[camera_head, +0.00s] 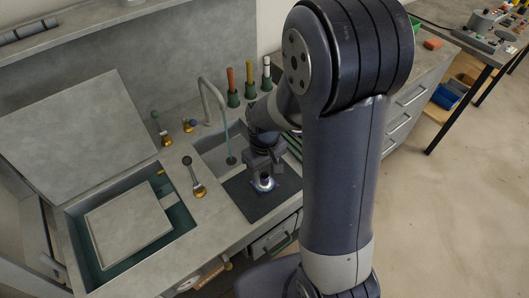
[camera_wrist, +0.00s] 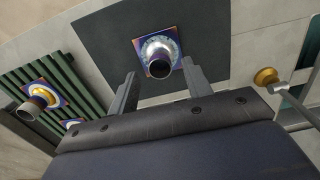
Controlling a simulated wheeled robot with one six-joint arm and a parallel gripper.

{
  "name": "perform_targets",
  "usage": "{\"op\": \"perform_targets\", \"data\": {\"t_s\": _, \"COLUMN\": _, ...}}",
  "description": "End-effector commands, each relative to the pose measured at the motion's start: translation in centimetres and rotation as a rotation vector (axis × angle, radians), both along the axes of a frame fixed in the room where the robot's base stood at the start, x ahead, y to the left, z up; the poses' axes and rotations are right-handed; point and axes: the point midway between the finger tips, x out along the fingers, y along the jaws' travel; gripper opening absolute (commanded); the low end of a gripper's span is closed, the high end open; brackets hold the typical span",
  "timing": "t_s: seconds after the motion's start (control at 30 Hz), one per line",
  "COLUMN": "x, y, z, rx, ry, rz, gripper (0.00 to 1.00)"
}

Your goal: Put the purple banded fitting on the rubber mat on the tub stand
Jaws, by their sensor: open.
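A fitting (camera_wrist: 158,52) stands on the dark rubber mat (camera_wrist: 205,28). It has a square purple-edged base, a shiny silvery collar and a dark tube pointing at the wrist camera. I cannot surely tell which thing is the tub stand.
A green slatted rack (camera_wrist: 50,75) holds another purple-based fitting (camera_wrist: 42,94) with a yellow collar. A sink (camera_head: 212,150) with a tall faucet (camera_head: 204,92) lies behind the mat. A knobbed lever (camera_head: 195,178) stands left of the mat. A recessed tub (camera_head: 183,218) lies further left.

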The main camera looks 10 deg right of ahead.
Motion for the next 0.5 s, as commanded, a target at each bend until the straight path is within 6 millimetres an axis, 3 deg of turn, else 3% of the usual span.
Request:
{"op": "perform_targets", "data": {"t_s": 0.3, "x": 0.0, "y": 0.0, "z": 6.5, "rx": 0.001, "ry": -0.004, "rz": 0.0, "gripper": 0.47}}
{"op": "perform_targets", "data": {"t_s": 0.5, "x": 0.0, "y": 0.0, "z": 8.7, "rx": 0.0, "ry": -0.002, "rz": 0.0, "gripper": 0.47}}
